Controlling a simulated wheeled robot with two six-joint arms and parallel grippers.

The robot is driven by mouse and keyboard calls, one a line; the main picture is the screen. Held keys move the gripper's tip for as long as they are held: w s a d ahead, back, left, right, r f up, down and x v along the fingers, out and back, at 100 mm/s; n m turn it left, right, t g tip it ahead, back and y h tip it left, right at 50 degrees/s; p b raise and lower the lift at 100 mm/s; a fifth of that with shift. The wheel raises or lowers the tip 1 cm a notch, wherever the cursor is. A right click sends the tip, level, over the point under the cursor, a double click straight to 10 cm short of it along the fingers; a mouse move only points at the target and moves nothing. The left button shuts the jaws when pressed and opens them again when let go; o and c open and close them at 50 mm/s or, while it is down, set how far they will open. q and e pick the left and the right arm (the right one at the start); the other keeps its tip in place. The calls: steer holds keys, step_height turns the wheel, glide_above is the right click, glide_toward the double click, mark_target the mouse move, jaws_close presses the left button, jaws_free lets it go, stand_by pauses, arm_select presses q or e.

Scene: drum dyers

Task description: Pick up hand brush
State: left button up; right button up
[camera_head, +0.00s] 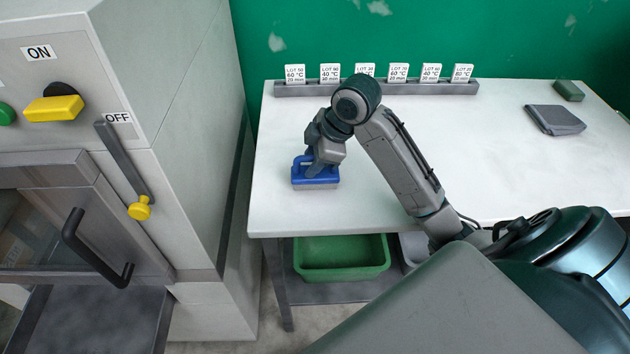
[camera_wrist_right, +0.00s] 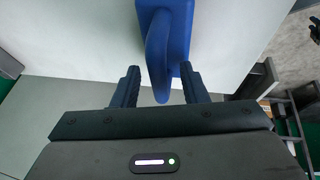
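The hand brush (camera_head: 316,183) is blue with a loop handle and a pale underside, and it sits on the left part of the white table. My right gripper (camera_head: 313,166) is above the brush, at its handle. In the right wrist view the blue brush (camera_wrist_right: 164,45) reaches down between the two dark fingers of my right gripper (camera_wrist_right: 161,78). The fingers are open, with a visible gap on each side of the handle. Part of the brush is hidden behind the gripper in the head view. My left gripper is not in view.
The white table (camera_head: 460,120) holds a grey rack (camera_head: 375,88) of lot cards at the back. A dark folded cloth (camera_head: 554,119) and a green block (camera_head: 568,90) lie at the right. A green bin (camera_head: 340,258) is underneath. A grey machine (camera_head: 190,120) stands close on the left.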

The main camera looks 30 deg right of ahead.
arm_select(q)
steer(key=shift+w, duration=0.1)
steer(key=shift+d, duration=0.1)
arm_select(e)
jaws_close()
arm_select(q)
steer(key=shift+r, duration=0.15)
arm_select(e)
steer(key=shift+r, duration=0.1)
